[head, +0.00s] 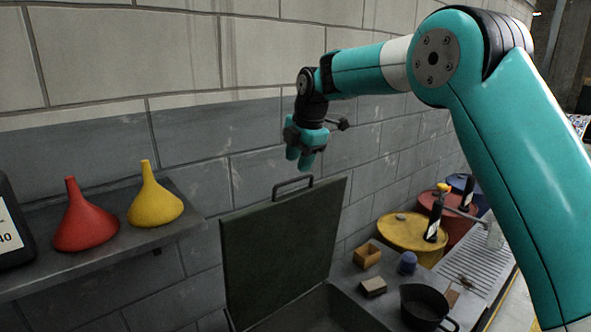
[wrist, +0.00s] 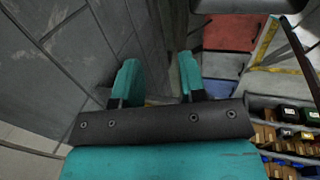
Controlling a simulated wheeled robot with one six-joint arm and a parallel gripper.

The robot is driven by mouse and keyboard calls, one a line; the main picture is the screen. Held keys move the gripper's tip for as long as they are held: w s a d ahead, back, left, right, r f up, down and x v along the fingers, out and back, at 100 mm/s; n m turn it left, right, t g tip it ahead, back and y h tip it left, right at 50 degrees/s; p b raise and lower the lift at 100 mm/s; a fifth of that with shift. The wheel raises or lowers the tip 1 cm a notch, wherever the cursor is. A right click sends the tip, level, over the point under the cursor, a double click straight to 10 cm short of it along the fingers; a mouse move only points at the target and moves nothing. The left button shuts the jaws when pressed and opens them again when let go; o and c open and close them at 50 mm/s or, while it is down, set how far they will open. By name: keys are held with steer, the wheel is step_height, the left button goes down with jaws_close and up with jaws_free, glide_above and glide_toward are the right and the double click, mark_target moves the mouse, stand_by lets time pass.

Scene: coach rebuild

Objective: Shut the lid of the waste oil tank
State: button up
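The waste oil tank's lid (head: 282,245) is a dark green panel standing open and nearly upright against the block wall. Its bar handle (head: 293,186) is on the top edge. The dark tank (head: 325,308) shows open below the lid, cut off by the lower frame edge. My gripper (head: 303,163) is above the handle, pointing down and apart from it. In the wrist view my gripper (wrist: 158,78) has its two teal fingers spread with nothing between them. I cannot make out the lid there.
A shelf (head: 100,262) on the left holds a red funnel (head: 84,217) and a yellow funnel (head: 154,196).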

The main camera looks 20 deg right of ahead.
steer(key=shift+p+x, duration=0.65)
steer(key=shift+x, duration=1.85)
jaws_close()
